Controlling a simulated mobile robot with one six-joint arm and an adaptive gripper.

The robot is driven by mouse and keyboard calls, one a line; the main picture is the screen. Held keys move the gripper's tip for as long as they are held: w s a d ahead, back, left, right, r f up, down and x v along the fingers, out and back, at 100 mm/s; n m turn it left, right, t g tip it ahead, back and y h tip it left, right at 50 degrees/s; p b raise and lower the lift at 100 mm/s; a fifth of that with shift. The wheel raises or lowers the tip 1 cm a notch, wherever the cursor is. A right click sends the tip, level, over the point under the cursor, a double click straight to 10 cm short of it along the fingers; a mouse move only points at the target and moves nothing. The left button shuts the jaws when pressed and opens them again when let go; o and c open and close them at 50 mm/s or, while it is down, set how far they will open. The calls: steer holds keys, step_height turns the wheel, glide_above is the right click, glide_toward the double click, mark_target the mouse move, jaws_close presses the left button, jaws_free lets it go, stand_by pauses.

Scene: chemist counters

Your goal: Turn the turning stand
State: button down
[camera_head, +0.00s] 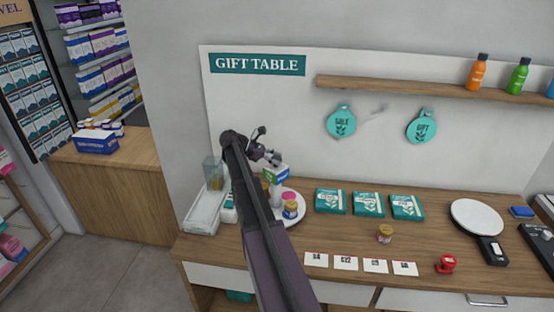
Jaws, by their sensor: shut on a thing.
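The turning stand (296,217) is a round white plate on the gift table, left of centre, partly hidden behind my dark arm. A jar with a pink and yellow label (290,207) and a white bottle-like item (276,196) stand on it. My gripper (271,158) is above the stand's back part, at the top of a small white box with green and blue print (276,174). It looks shut on this box. The fingertips are small, and I cannot tell whether the box rests on something. The left side of the stand is hidden.
A clear container (213,174) and a white tray (205,212) are left of the stand. A shelf (420,88) with bottles hangs above.

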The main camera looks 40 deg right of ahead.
steer(key=shift+s+a+f+m+g+y, duration=0.15)
steer(key=shift+m+g+y, duration=0.25)
steer(key=shift+m+y, duration=0.2)
stand_by(3.1)
steer(key=shift+c, duration=0.4)
jaws_free()
